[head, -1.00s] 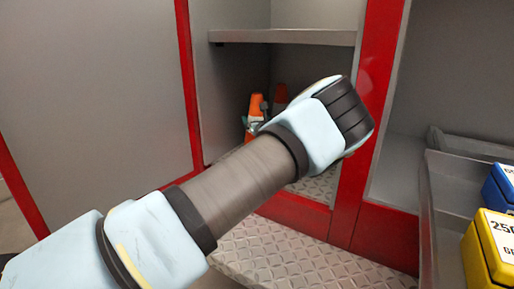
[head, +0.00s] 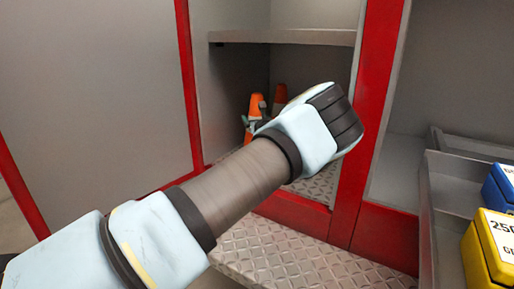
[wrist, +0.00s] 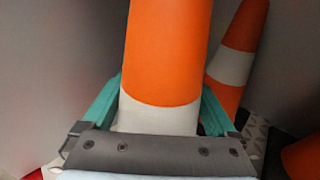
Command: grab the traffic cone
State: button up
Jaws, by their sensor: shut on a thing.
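An orange and white traffic cone (wrist: 168,50) fills the middle of the wrist view. The teal fingers of my gripper (wrist: 162,88) press on its left and right sides, shut on it. In the head view the orange cone (head: 256,104) stands in the lower compartment of the red-framed cabinet, and my arm hides much of its lower part. A second orange and white cone (wrist: 238,55) stands behind it to the right; its orange top also shows in the head view (head: 279,96).
A grey shelf (head: 285,37) spans the compartment above the cones. A red post (head: 372,110) stands right beside my arm. Another orange object (wrist: 302,158) shows at the lower right of the wrist view. A grey tray with blue and yellow boxes (head: 490,245) is at the right.

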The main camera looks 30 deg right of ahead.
grip_shut()
jog(key=shift+r, duration=0.1)
